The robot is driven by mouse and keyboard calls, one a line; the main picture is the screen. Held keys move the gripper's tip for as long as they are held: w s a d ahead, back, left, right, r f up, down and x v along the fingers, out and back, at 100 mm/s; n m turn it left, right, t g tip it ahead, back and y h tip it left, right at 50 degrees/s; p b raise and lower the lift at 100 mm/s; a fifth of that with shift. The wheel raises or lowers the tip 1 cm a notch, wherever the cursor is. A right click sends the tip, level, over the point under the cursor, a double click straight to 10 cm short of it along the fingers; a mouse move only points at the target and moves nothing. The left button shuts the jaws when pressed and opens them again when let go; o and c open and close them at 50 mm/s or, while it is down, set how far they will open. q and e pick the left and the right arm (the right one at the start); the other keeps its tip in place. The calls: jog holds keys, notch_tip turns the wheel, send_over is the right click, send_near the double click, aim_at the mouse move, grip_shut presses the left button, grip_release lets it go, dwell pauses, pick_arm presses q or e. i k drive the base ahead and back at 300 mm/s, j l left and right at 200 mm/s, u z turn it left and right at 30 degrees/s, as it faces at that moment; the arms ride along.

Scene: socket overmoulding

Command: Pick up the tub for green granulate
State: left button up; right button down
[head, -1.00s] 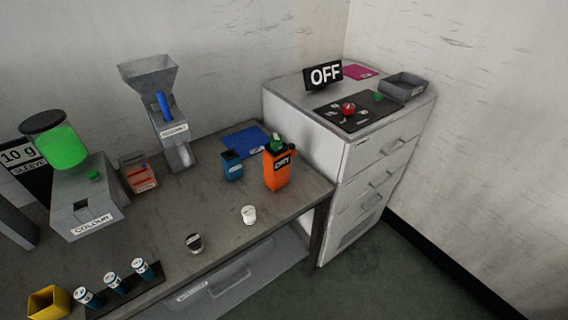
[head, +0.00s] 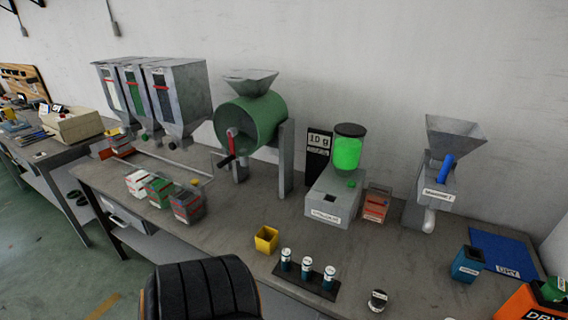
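Three small tubs stand in a row on the left part of the bench in the head view. The middle one (head: 159,190) has green on it and appears to be the tub for green granulate. A whitish tub (head: 138,183) stands to its left and a dark grey tub (head: 187,206) to its right, close together. Their contents are too small to make out. Neither of my grippers is in view.
Behind the tubs are grey hoppers (head: 178,95) and a green drum mixer (head: 255,120). A yellow box (head: 266,240) and a black rack (head: 306,279) with blue-banded vials stand to the right. A black chair (head: 203,290) is in front of the bench.

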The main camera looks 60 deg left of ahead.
aim_at(161, 190)
jog(key=u, duration=3.05)
jog(key=i+j+z, duration=0.1)
jog(key=i+j, duration=0.55)
jog(key=j, duration=0.1)
